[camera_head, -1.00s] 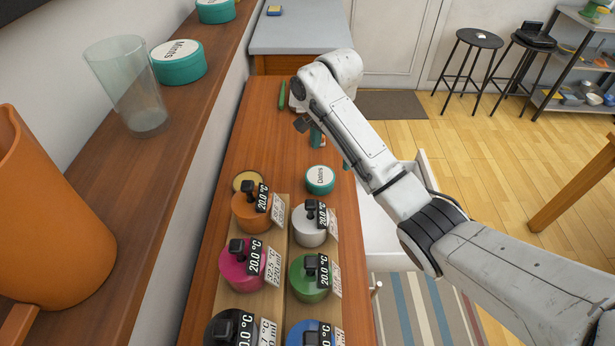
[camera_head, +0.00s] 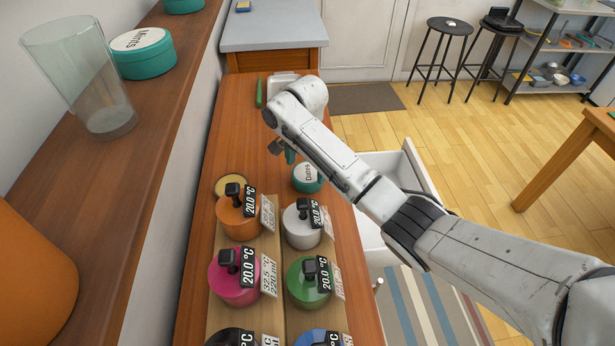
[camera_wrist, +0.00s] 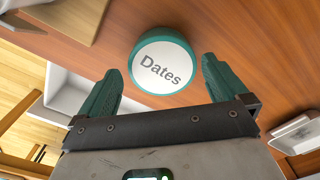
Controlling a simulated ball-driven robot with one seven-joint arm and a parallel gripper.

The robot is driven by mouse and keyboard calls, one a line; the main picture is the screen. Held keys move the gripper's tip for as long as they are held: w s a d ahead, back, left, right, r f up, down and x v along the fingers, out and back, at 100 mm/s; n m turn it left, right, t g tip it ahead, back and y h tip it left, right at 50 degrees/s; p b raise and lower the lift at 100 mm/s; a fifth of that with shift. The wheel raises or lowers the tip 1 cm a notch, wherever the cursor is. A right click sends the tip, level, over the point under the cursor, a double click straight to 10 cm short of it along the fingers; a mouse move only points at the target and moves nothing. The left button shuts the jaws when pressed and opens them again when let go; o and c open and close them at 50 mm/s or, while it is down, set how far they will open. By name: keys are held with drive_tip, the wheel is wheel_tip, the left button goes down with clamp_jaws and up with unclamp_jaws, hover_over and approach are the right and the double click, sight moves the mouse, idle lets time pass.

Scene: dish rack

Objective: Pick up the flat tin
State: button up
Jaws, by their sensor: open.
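A low round teal tin with a white lid marked "Dates" (camera_head: 307,178) stands on the wooden counter, behind the white-lidded pot. It also shows in the wrist view (camera_wrist: 162,62), its lid facing the camera. My gripper (camera_head: 287,152) is just behind and left of this tin in the head view, partly hidden by my arm. In the wrist view my gripper (camera_wrist: 161,68) has its two teal fingers apart and empty, with the tin ahead between and beyond the tips. I cannot see any contact. A teal tin marked "Mints" (camera_head: 142,54) stands on the wall shelf.
Several coloured pots with temperature tags, such as the orange pot (camera_head: 238,216) and green pot (camera_head: 309,283), stand in front on boards. A glass (camera_head: 82,85) is on the shelf. A white open drawer (camera_head: 398,165) is right of the counter (camera_head: 222,140).

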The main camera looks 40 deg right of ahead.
sight(306, 173)
drive_tip(key=shift+w+d+f, duration=0.1)
drive_tip(key=shift+f, duration=2.2)
drive_tip(key=c, duration=0.8)
drive_tip(key=shift+r, duration=0.15)
